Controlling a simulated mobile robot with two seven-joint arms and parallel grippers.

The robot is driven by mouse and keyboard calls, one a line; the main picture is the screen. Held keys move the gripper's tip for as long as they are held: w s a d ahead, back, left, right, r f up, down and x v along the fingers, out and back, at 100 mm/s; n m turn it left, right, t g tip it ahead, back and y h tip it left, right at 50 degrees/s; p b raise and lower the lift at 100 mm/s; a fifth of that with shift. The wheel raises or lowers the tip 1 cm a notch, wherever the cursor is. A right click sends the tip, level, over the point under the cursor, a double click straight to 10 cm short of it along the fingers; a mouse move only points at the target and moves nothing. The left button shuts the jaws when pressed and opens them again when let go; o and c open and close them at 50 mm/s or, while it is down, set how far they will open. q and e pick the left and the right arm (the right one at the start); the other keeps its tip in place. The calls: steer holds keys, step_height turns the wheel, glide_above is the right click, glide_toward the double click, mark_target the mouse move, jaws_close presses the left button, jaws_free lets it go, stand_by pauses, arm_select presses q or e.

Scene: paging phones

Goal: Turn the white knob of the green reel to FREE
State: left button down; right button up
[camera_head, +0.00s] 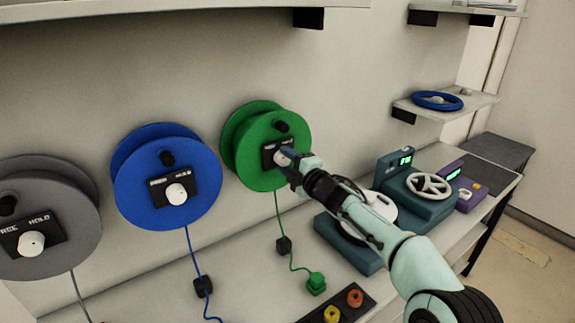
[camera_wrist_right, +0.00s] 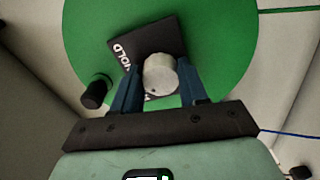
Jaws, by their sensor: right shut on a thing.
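The green reel (camera_head: 262,172) hangs on the wall, right of the blue reel; it fills the top of the right wrist view (camera_wrist_right: 220,30). On its front is a black plate (camera_wrist_right: 170,36) with HOLD lettering partly visible. The white knob (camera_wrist_right: 160,75) sits on this plate, and in the head view (camera_head: 282,158) it is partly covered by my gripper. My right gripper (camera_head: 288,162) reaches in from the lower right, with its two blue fingers (camera_wrist_right: 156,88) shut on the knob's sides. The knob's pointing direction is unclear. My left gripper is not in view.
The blue reel (camera_head: 150,205) and grey reel (camera_head: 45,260) hang to the left, each with a white knob. Below my arm, the bench (camera_head: 240,268) holds teal devices (camera_head: 425,205), a purple device (camera_head: 468,190) and a green plug (camera_head: 316,282). A wall shelf (camera_head: 455,112) holds a blue ring.

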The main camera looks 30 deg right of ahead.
steer(key=shift+n, duration=0.9)
steer(key=o, duration=1.1)
steer(key=shift+c, duration=0.2)
steer(key=shift+b, duration=0.3)
